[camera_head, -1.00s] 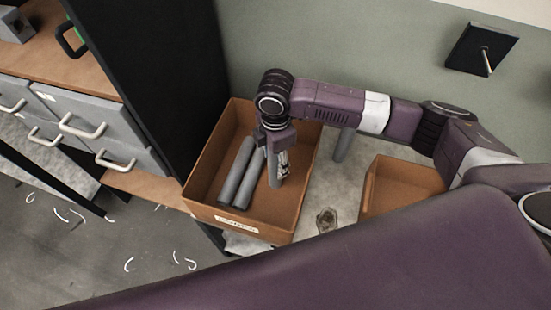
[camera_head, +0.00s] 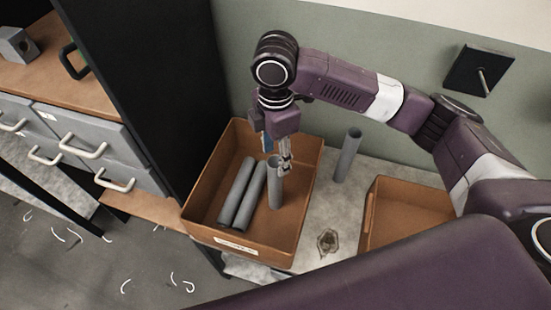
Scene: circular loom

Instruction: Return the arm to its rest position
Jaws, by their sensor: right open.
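My right arm comes in from the right and reaches over an orange-brown box (camera_head: 283,247). My right gripper (camera_head: 285,165) points down above the box, at the top end of an upright grey tube (camera_head: 275,192). It is open; whether its fingers touch the tube cannot be told. Two more grey tubes, a left one (camera_head: 237,192) and a right one (camera_head: 251,197), lie side by side in the box. My left gripper is not in view.
Another grey tube (camera_head: 348,155) stands upright on the pale table (camera_head: 337,212) behind. A second brown box (camera_head: 369,212) is at the right. A black panel (camera_head: 150,80) and grey drawers (camera_head: 85,135) stand at the left. A black wall plate (camera_head: 478,72) with a peg is at upper right.

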